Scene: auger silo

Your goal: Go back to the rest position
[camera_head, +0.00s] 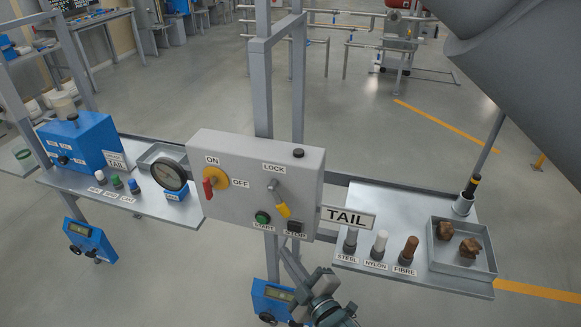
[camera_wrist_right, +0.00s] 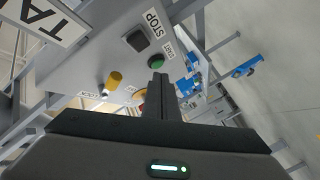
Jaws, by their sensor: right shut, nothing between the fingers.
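My right gripper (camera_head: 291,262) is shut and empty, low in front of the grey control box (camera_head: 235,165). Its fingers point up toward the box's lower edge, below the green START button (camera_head: 262,217) and the black STOP button (camera_head: 294,227). In the right wrist view the closed fingertips (camera_wrist_right: 158,80) appear just below the START button (camera_wrist_right: 156,61); I cannot tell whether they touch anything. On the box are a red-handled ON/OFF switch (camera_head: 209,186) and a LOCK lever with a yellow grip (camera_head: 283,209). My left gripper is not in view.
A right shelf (camera_head: 376,204) holds steel, nylon and fibre brushes or pegs (camera_head: 381,242) and a tray (camera_head: 486,262) with brown lumps. The left shelf (camera_head: 190,207) carries a blue box (camera_head: 80,140) and a gauge (camera_head: 169,173). Grey posts (camera_head: 264,90) stand behind the box.

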